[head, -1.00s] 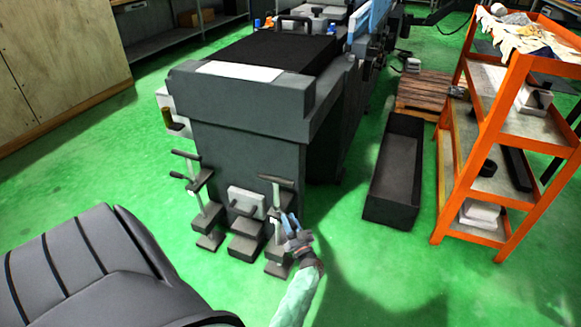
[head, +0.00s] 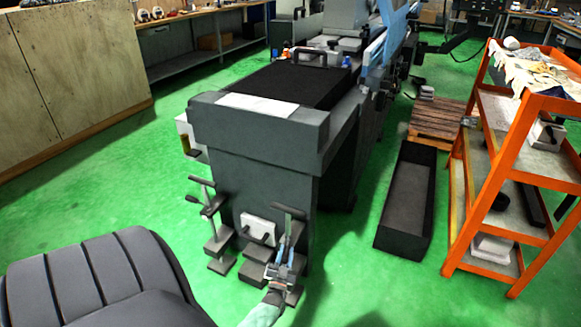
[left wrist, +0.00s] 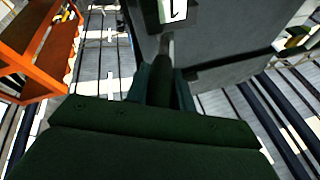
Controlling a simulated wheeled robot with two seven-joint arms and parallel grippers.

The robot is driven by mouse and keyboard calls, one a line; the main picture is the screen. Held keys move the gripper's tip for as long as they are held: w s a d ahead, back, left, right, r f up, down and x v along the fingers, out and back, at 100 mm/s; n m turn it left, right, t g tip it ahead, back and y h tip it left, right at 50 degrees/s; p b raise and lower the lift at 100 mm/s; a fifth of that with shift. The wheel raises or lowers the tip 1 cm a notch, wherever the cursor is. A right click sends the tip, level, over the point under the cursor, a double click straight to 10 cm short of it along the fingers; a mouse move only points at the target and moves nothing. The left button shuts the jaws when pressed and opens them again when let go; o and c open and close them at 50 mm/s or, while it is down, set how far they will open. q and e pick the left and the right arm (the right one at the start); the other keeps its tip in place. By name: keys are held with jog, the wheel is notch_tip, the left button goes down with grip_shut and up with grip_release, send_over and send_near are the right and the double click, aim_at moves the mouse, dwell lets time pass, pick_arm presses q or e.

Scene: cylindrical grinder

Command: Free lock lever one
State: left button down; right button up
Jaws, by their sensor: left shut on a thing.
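Two dark lock levers with flat handles stand at the near end of the grey machine, on stepped feet. The left lever (head: 207,207) stands free of my grippers. My left gripper (head: 286,246) reaches up from below to the right lever (head: 289,211), its blue fingers shut on it below the flat handle. In the left wrist view, the fingers (left wrist: 160,82) close on either side of a dark upright part. The gripper hides the lever's lower stem. Which lever is number one, I cannot tell. My right gripper is out of view.
The grey machine (head: 255,145) stands straight ahead. A white block with a dark handle (head: 258,230) sits between the levers. A black open bin (head: 405,200) and an orange shelf cart (head: 480,205) stand to the right. Green floor is clear between machine and bin.

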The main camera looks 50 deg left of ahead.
pick_arm(q)
jog(key=shift+s+a+m+t+h, duration=0.2)
jog(key=shift+m+t+h, duration=0.2)
jog(key=shift+h, duration=0.25)
jog(key=shift+s+a+m+t+h, duration=0.15)
jog(key=shift+m+t+h, duration=0.2)
jog(key=shift+h, duration=0.3)
jog(key=c, duration=1.2)
grip_release()
jog(key=v, duration=0.7)
jog(key=shift+s+d+f+b, duration=0.1)
jog(key=shift+s+f+b, duration=0.05)
jog(key=shift+s+b, duration=0.2)
